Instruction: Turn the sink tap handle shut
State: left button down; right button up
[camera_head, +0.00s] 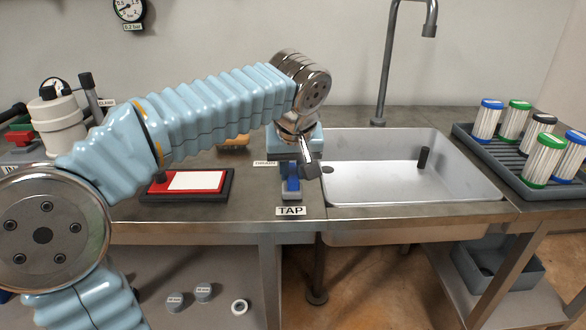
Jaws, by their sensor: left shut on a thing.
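The sink tap handle (291,186) is blue and shows just behind the white label reading TAP, at the left edge of the sink (410,185). My left gripper (307,168) reaches down over it from above and is shut on it. The wrist and fingers hide the upper part of the handle, so its exact angle is hard to tell. The grey spout (388,70) rises behind the sink and bends over at the top. My right gripper is not in view.
A red and black tray with a white card (195,181) lies left of the tap. A dark rack (535,172) with several capped filter cartridges stands right of the sink. A white canister (57,125) is at the far left. Two grey caps and a white ring lie on the lower shelf.

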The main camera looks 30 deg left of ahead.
pick_arm(q)
jog(key=shift+m, duration=0.5)
jog(key=c, duration=1)
grip_release()
jog(key=p+v, duration=0.2)
jog(key=v, duration=1.2)
jog(key=shift+s+a+f, duration=0.1)
jog(key=shift+s+a, duration=0.05)
jog(key=shift+a, duration=0.05)
